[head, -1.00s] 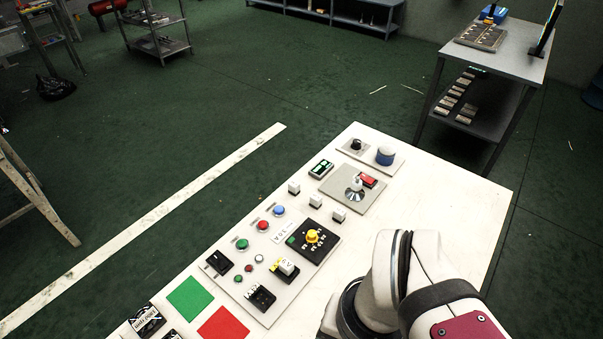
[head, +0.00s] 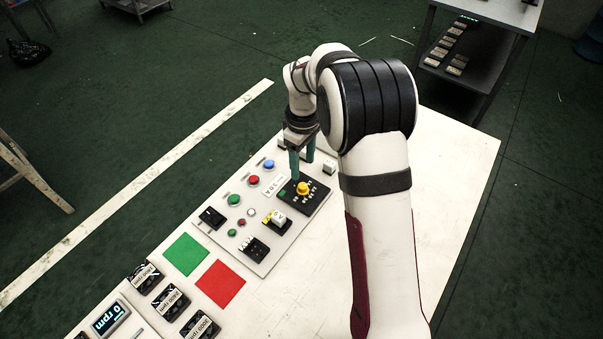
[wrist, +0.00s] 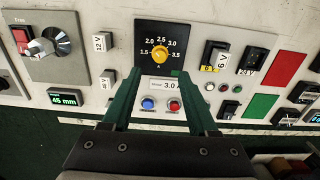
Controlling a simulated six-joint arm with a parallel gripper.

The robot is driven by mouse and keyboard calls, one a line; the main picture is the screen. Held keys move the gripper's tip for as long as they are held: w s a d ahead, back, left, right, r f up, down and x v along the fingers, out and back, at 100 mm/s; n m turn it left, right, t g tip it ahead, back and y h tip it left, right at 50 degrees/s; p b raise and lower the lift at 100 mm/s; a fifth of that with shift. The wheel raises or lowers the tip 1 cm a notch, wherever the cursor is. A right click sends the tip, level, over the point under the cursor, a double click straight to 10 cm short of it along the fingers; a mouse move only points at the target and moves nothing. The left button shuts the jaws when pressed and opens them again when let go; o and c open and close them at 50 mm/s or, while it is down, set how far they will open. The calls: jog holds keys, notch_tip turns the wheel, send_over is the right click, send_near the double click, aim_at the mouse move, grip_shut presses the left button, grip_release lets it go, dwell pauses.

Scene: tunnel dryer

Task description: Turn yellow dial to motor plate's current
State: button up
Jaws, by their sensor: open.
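The yellow dial (head: 303,188) sits on a black scale plate (wrist: 179,67) on the panel. In the wrist view the yellow dial (wrist: 159,54) is ringed by marks 1.5, 2.0, 2.5, 3.0 and 3.5, with A below; I cannot tell where it points. The white motor plate (wrist: 166,85) below it reads 3.0 A and also shows in the head view (head: 271,191). My gripper (head: 302,170) is open, its green fingers pointing down close to the dial. In the wrist view my gripper (wrist: 158,74) has its fingertips apart below the dial's sides, with nothing between them held.
Blue (wrist: 148,104) and red (wrist: 174,105) buttons lie beside the motor plate. The table's right side is bare.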

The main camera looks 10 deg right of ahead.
aim_at(303, 186)
notch_tip(303, 186, down, 8)
jog(key=shift+r, duration=0.1)
grip_shut()
dwell(0.4)
